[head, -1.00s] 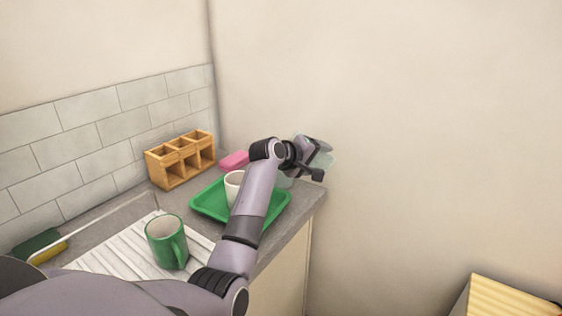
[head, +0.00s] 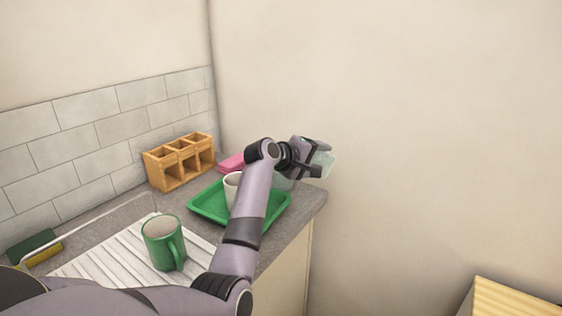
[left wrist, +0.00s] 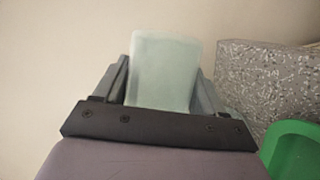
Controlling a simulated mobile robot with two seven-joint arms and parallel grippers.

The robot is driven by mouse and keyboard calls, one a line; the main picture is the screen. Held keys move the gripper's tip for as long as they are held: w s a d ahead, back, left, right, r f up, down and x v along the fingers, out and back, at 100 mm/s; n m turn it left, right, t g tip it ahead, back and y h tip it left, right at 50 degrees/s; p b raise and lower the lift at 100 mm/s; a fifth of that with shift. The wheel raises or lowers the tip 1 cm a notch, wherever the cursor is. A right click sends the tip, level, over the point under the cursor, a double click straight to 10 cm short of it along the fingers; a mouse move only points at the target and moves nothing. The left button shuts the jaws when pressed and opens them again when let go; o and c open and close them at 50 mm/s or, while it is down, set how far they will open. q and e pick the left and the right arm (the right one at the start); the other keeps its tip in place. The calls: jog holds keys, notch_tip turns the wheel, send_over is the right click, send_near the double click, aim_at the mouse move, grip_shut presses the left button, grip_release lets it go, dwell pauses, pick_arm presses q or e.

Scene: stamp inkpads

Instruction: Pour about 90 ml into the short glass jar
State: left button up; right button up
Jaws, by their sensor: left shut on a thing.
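My left gripper (head: 317,158) is shut on a pale, see-through greenish glass vessel (head: 325,164), held out past the far end of the counter tray. In the left wrist view the glass vessel (left wrist: 164,72) sits between the two fingers (left wrist: 160,92); I cannot make out any liquid in it. Another pale glassy thing (head: 283,183) shows partly behind my left arm, at the tray's far side; it may be the short glass jar, but most of it is hidden. My right gripper is not in view.
A green tray (head: 208,213) on the grey counter bears a white cup (head: 232,184), partly behind my arm. A green mug (head: 160,242) stands on the ribbed drainboard (head: 105,262). A wooden compartment box (head: 178,165) and a pink block (head: 231,162) are at the back.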

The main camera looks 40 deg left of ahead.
pick_arm(q)
jog(key=shift+a+r+n+h+p, duration=0.45)
jog(key=shift+r+p, duration=0.15)
jog(key=shift+p, duration=0.2)
dwell(1.0)
jog(key=shift+r+n+t+p, duration=0.2)
jog(key=shift+n+t+p, duration=0.05)
jog(key=shift+t+p, duration=0.1)
dwell(0.5)
jog(key=f+b, duration=0.1)
jog(key=d+f+m+b, duration=0.1)
jog(key=b, duration=0.1)
jog(key=shift+d+f+y, duration=0.2)
jog(key=shift+f+y, duration=0.1)
jog(key=shift+y, duration=0.05)
notch_tip(320, 180, up, 2)
jog(key=m+g+p, duration=0.1)
jog(key=p, duration=0.2)
jog(key=shift+y, duration=0.3)
jog(key=shift+a+f+m+y+p, duration=0.15)
jog(key=shift+f+m+y+p, duration=0.35)
jog(key=shift+f+m+p, duration=0.1)
jog(key=shift+a+f+m+g+y+p, duration=0.1)
jog(key=shift+f+m+g+y+p, duration=0.15)
jog(key=shift+f+m+y+p, duration=0.25)
jog(key=shift+f, duration=0.25)
